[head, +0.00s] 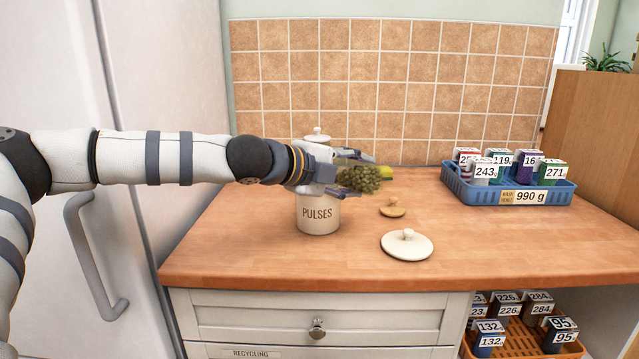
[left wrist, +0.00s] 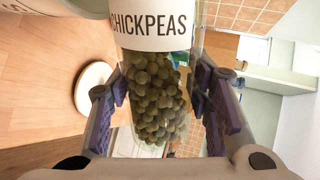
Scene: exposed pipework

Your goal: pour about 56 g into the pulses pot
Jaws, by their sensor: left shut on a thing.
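A clear jar (left wrist: 155,100) labelled CHICKPEAS holds round green-brown pieces. In the head view its filled part (head: 362,180) shows just right of my left gripper (head: 352,172). My left gripper (left wrist: 165,100) is shut on the jar, with one finger on each side, and the jar looks tipped over. The cream pulses pot (head: 318,214) stands upright on the counter under the gripper, its top hidden by the gripper. I cannot tell whether anything falls into it. My right gripper is not in view.
A white lid (head: 407,246) and a small wooden lid (head: 392,209) lie on the wooden counter (head: 260,255). A lidded pot (head: 317,134) stands behind the gripper. A blue crate (head: 510,192) of numbered packs, marked 990 g, is at right. An orange crate (head: 520,345) sits below.

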